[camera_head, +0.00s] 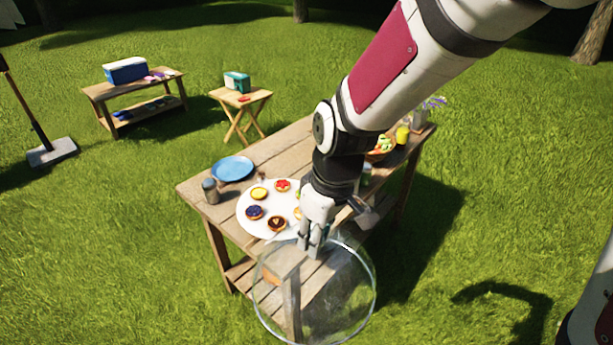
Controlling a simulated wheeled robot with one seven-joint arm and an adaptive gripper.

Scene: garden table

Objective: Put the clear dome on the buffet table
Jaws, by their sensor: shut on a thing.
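The clear dome (345,300) is a transparent bowl-like cover with a round rim, hanging in front of the near edge of the wooden buffet table (222,212). My gripper (310,250) is shut on the top of the dome, with its fingers pointing down. Grass and a table leg show through the dome. A white round plate (247,222) with several small tarts lies on the table, just behind my gripper. My arm hides part of the table's right side and part of the plate.
A blue plate (232,168) and a dark jar (210,190) stand at the table's left. A folding table (240,97) and a bench (135,88) stand farther back on open grass.

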